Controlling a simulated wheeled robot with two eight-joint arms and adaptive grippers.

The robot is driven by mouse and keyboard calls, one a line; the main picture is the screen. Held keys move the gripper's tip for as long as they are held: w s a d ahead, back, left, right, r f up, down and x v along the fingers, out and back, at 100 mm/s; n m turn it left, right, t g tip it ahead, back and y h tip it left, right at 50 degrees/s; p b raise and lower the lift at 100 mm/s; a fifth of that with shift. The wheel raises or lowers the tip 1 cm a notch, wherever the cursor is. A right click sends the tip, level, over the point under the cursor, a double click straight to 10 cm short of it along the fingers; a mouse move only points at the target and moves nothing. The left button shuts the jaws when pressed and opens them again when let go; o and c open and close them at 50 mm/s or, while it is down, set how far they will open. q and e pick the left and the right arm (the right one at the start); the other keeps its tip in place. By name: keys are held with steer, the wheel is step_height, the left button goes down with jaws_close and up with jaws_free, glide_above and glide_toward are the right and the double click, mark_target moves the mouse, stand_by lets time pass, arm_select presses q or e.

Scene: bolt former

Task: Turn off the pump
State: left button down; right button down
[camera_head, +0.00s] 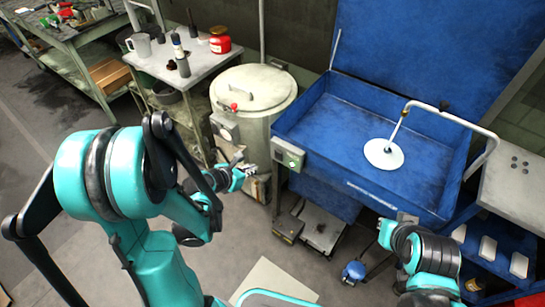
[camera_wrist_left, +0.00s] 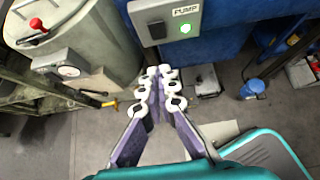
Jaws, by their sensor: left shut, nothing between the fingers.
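The pump switch box (camera_head: 288,154) is a small grey box on the left front corner of the blue wash basin. In the left wrist view the box (camera_wrist_left: 166,22) carries the label PUMP, a dark switch (camera_wrist_left: 157,30) and a lit green button (camera_wrist_left: 185,29). My left gripper (camera_head: 246,169) is shut and empty, to the left of the box and a little below it. In the left wrist view its fingertips (camera_wrist_left: 159,75) are together below the box, apart from it. My right arm shows at the lower right of the head view, but its fingers are not clearly visible.
The blue basin (camera_head: 320,130) holds a white round disc (camera_head: 384,153) under a curved pipe. A cream drum (camera_head: 254,90) with a red-handled valve stands left of the box. A side table (camera_head: 180,65) holds a mug and a red can. A pedal (camera_head: 353,272) lies on the floor.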

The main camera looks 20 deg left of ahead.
arm_select(q)
steer(key=b, duration=0.4)
glide_toward(278, 155)
steer(key=x, duration=0.5)
steer(key=shift+s+a+f, duration=0.1)
steer(key=shift+s+f, duration=0.05)
steer(key=shift+f, duration=0.4)
steer(key=shift+w+r, duration=0.1)
steer(key=shift+w, duration=0.4)
